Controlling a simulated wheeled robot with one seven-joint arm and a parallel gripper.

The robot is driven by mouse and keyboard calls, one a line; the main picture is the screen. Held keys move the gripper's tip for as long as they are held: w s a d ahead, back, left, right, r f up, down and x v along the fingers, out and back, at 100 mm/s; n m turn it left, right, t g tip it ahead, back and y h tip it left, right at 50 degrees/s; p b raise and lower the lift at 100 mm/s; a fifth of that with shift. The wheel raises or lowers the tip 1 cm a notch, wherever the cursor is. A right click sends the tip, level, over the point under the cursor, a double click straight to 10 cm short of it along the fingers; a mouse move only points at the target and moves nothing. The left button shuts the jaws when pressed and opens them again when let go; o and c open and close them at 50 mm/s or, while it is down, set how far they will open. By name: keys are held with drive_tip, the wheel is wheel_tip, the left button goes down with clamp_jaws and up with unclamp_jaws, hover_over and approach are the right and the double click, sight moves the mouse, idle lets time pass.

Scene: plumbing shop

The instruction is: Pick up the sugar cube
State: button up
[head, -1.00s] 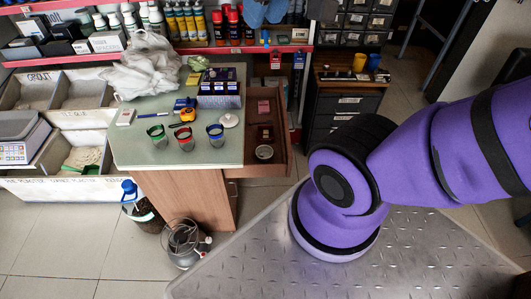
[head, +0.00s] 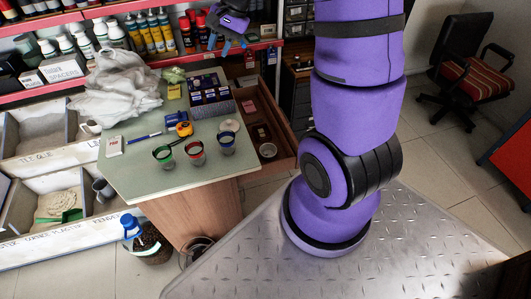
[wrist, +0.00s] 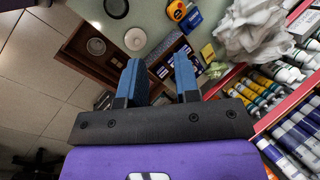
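I cannot make out a sugar cube in either view. The small table (head: 125,175) carries three small glasses, green-rimmed (head: 163,157), red-rimmed (head: 194,153) and blue-rimmed (head: 226,144), and their insides are too small to read. My gripper (head: 232,42) has blue fingers and is raised beyond the back of the table, in front of the shelves. In the wrist view my gripper (wrist: 155,63) is open with nothing between its fingers. Part of the tabletop shows beyond the fingertips there.
The table also holds a crumpled white bag (head: 115,88), an orange tape measure (head: 184,128), a boxed rack (head: 211,97), a white disc (head: 229,125) and a small white pack (head: 114,146). An open drawer (head: 280,150) juts out right. Bottle shelves stand behind; a chair (head: 478,68) stands far right.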

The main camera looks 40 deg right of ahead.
drive_tip(key=w+d+f+m, duration=0.2)
drive_tip(key=d+f, duration=0.2)
drive_tip(key=f, duration=0.3)
drive_tip(key=w+d+f+m, duration=0.1)
drive_tip(key=d+f+m, duration=0.15)
drive_tip(key=f, duration=0.35)
drive_tip(key=m, duration=0.8)
approach(267, 153)
drive_tip(key=shift+w+a+f+g, duration=0.15)
drive_tip(key=shift+w+a+f, duration=0.1)
drive_tip(key=shift+a+f, duration=0.25)
drive_tip(key=shift+w+a+f+g, duration=0.15)
drive_tip(key=shift+w+a+f, duration=0.2)
drive_tip(key=shift+f, duration=0.25)
drive_tip(key=shift+h, duration=0.3)
drive_tip(key=shift+x, duration=3)
drive_tip(key=shift+d, duration=0.15)
clamp_jaws()
